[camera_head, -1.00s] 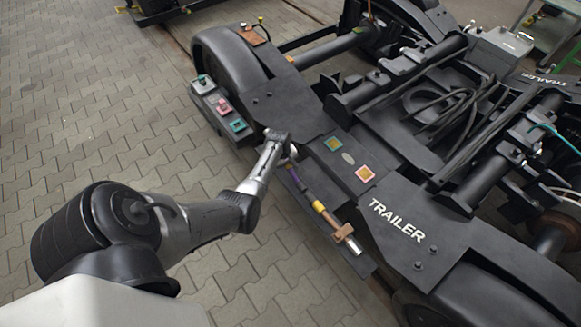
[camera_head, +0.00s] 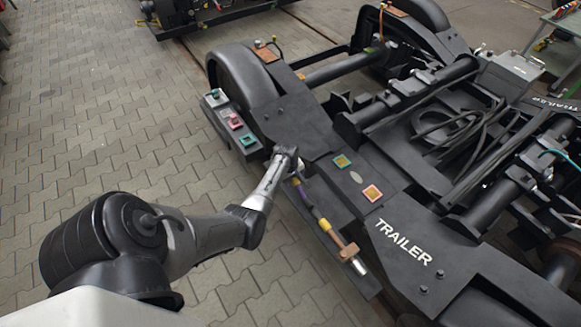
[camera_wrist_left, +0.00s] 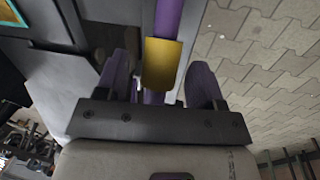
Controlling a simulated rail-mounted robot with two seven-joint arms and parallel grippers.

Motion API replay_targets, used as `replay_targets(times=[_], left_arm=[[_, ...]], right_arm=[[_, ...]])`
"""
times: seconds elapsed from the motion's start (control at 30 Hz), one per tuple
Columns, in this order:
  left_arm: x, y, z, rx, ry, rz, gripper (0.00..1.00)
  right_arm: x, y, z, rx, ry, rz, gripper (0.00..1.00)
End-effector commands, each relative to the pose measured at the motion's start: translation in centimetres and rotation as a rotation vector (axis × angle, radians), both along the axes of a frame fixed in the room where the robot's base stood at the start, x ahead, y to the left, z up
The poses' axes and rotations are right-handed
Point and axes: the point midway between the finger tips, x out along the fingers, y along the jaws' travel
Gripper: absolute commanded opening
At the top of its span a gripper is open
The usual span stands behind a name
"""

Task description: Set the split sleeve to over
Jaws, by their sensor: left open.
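A purple rod (camera_head: 304,197) runs along the near side of the bogie, with a yellow band (camera_head: 325,224), a brown block and a silver end (camera_head: 359,267) further down. My left gripper (camera_head: 293,168) is at the rod's upper end. In the left wrist view, its open fingers (camera_wrist_left: 160,80) stand either side of the purple rod (camera_wrist_left: 168,18) and a yellow sleeve (camera_wrist_left: 161,63). Clear space shows beside the sleeve, so it is not clamped. I cannot tell which piece is the split sleeve, or any split in it. My right gripper is out of view.
The black bogie frame marked TRAILER (camera_head: 403,242) lies just beyond the rod. A box with several coloured buttons (camera_head: 235,123) sits up and left of my gripper. Free paving (camera_head: 100,130) lies to the left.

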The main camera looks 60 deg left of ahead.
Motion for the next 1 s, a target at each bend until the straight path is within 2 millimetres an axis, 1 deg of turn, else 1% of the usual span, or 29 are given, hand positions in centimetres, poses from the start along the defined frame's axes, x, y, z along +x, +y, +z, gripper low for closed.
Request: replay_targets(times=[0.03,0.2,0.4,0.5,0.7,0.8,1.0], left_arm=[[-0.1,0.0,1.4,0.001,-0.001,0.0,0.62],[-0.7,0.0,4.8,0.001,-0.001,0.0,0.62],[-1.4,-0.1,8.4,0.001,-0.001,0.0,0.62],[-1.6,-0.1,9.9,0.001,-0.001,0.0,0.62],[-2.0,-0.1,11.7,0.001,-0.001,0.001,0.62],[-2.1,-0.1,12.1,0.0,0.0,0.001,0.62],[-2.1,-0.1,12.3,-0.001,0.0,0.001,0.62]], right_arm=[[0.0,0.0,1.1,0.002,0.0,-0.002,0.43],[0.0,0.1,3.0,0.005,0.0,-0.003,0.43],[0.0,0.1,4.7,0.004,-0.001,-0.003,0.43],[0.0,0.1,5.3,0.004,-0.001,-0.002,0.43],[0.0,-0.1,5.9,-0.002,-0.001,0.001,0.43],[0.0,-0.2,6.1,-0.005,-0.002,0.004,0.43],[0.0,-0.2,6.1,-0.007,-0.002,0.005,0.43]])
